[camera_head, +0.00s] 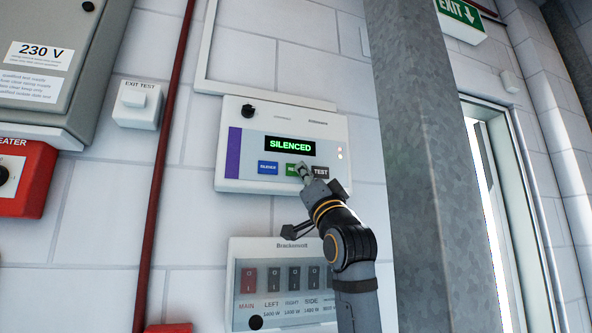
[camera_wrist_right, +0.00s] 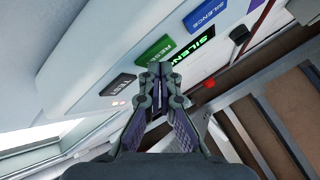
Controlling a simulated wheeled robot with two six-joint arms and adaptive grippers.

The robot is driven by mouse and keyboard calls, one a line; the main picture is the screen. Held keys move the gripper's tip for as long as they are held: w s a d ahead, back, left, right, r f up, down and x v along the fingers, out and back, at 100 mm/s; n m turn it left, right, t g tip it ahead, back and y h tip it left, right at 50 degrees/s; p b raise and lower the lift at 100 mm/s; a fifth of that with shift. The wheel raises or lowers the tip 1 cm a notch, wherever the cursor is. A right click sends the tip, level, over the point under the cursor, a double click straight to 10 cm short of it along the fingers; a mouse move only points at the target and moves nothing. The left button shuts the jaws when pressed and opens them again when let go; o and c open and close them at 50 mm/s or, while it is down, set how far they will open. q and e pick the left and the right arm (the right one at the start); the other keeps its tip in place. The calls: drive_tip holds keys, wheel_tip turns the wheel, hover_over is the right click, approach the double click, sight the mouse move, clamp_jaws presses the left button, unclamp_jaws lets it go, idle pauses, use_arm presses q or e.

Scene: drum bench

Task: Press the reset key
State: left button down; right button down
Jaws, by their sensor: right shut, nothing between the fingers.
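The white alarm panel (camera_head: 230,179) hangs on the wall, its display (camera_head: 290,145) reading "SILENCED" in green. The green reset key (camera_head: 291,168) sits between the blue silence key (camera_head: 268,167) and the black test key (camera_head: 320,171). My right gripper (camera_head: 304,170) is shut and empty, its tips in front of the reset key's right part. In the right wrist view the shut fingertips (camera_wrist_right: 159,68) show close beside the green reset key (camera_wrist_right: 154,50). Whether they touch it, I cannot tell. My left gripper is in neither view.
Below is a switch box (camera_head: 240,248) with a red main switch and several dark switches. A red pipe (camera_head: 165,130) runs down to the left. A grey steel column (camera_head: 425,150) stands close at the right of my right arm.

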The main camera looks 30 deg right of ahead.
drive_tip(key=shift+w, duration=0.3)
drive_tip(key=shift+s+f, duration=0.1)
drive_tip(key=shift+s, duration=0.25)
drive_tip(key=shift+s+a+b, duration=0.25)
drive_tip(key=shift+s+b, duration=0.25)
drive_tip(key=shift+s, duration=0.45)
drive_tip(key=shift+s+a+b, duration=0.25)
drive_tip(key=shift+s+b, duration=0.2)
drive_tip(key=shift+s, duration=0.55)
drive_tip(key=shift+s+a+b, duration=0.25)
drive_tip(key=shift+s+b, duration=0.25)
drive_tip(key=shift+s, duration=0.45)
